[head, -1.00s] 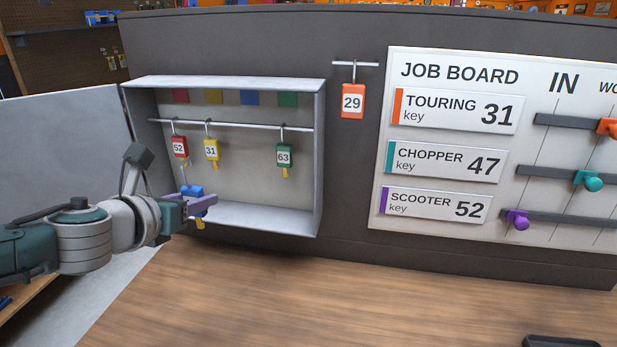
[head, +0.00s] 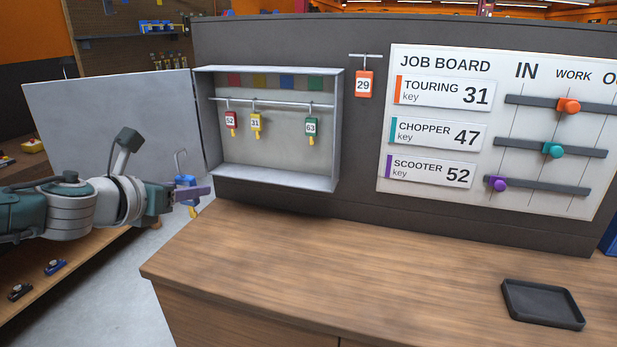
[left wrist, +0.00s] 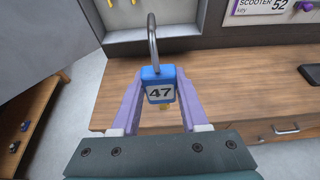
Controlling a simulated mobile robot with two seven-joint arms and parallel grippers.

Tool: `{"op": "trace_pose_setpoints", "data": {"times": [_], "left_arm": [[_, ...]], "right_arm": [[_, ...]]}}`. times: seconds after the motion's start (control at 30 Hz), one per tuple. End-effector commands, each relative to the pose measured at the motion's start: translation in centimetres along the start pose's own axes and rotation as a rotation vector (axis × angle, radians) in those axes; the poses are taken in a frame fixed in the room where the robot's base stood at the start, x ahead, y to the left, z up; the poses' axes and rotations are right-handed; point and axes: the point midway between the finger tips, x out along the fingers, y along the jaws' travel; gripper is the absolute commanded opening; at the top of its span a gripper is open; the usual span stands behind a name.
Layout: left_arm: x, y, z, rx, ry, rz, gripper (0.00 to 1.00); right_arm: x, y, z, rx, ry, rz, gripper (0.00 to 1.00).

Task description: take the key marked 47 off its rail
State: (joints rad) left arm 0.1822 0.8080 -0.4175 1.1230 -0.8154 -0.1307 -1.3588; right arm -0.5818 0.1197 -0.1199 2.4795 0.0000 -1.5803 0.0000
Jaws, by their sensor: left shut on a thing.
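The key marked 47 has a blue tag (left wrist: 158,88) with a metal hook loop above it and a bit of yellow key below. My left gripper (head: 190,192) is shut on this tag, which also shows small and blue in the head view (head: 185,181). It hangs in the air left of and in front of the open key cabinet (head: 330,130), apart from the rail (head: 275,103). My right gripper is not in view.
An orange tag 29 (head: 364,84) hangs on a separate small rail. The job board (head: 440,195) with sliders stands at the right. A black tray (head: 542,304) lies on the wooden counter (head: 350,260), otherwise clear. The cabinet's open door (head: 110,120) stands behind my left arm.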

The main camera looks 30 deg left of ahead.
Motion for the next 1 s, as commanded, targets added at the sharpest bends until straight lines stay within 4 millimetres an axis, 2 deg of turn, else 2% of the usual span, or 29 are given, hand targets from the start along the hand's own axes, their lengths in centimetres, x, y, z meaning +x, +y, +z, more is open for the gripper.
{"op": "trace_pose_setpoints", "data": {"times": [0.6,1.0], "left_arm": [[-0.25,0.01,0.63,-0.001,0.0,0.0,0.0],[-0.82,0.01,0.24,-0.001,0.002,-0.001,0.0]], "right_arm": [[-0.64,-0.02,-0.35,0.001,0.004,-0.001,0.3],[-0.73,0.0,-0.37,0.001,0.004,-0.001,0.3]]}}
